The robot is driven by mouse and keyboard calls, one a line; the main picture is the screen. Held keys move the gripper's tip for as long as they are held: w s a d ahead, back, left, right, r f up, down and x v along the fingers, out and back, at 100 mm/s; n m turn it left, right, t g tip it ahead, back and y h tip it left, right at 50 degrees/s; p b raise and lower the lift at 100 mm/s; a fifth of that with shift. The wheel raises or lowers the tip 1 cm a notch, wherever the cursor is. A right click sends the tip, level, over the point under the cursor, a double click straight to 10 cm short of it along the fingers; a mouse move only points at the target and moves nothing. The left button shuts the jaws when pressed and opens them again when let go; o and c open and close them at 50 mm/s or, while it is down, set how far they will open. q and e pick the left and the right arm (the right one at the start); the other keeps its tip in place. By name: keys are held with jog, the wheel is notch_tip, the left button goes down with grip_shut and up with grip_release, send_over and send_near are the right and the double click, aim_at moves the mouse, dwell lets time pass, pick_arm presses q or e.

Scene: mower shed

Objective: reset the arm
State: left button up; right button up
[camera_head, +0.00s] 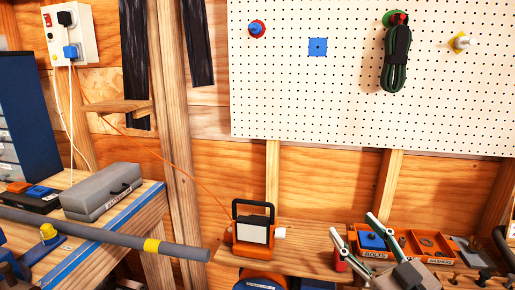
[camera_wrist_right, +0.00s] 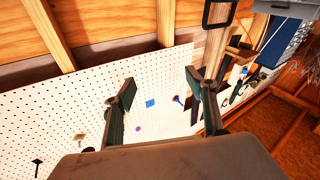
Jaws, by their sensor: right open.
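My right gripper (camera_head: 354,230) is at the lower right of the head view, in front of the orange parts trays. Its two green-and-grey fingers are spread apart with nothing between them. In the right wrist view my right gripper (camera_wrist_right: 161,82) also shows open and empty, with the white pegboard (camera_wrist_right: 60,108) behind its fingers. My left gripper is in neither view.
An orange work lamp (camera_head: 253,234) stands on the shelf left of my right gripper. An orange tray (camera_head: 408,240) with compartments lies beside the gripper. A grey pipe (camera_head: 110,235) crosses the left bench near a grey case (camera_head: 103,190). A pegboard (camera_head: 340,90) hangs above.

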jog(key=s+d+f+g+h, duration=0.2)
jog(key=s+f, duration=0.1)
jog(key=f, duration=0.4)
jog(key=s+d+f+n+g+h, duration=0.1)
jog(key=s+d+f+g+h, duration=0.15)
jog(key=f, duration=0.45)
jog(key=s+d+f+g+h, duration=0.1)
jog(key=s+f+g, duration=0.1)
jog(key=f, duration=0.5)
jog(key=s+d+f+g+h, duration=0.55)
jog(key=s+d+f, duration=0.4)
jog(key=s, duration=0.35)
jog(key=w+a+f+m+t+y, duration=0.1)
jog(key=a+f+m+t+y, duration=0.1)
jog(key=a+f+y, duration=0.5)
jog(key=a+f+t, duration=0.1)
jog(key=a+f, duration=0.5)
jog(key=a, duration=0.3)
jog(key=shift+w+a+f+t+y, duration=0.15)
jog(key=shift+w+a+t+y, duration=0.15)
jog(key=shift+w+a+y, duration=0.1)
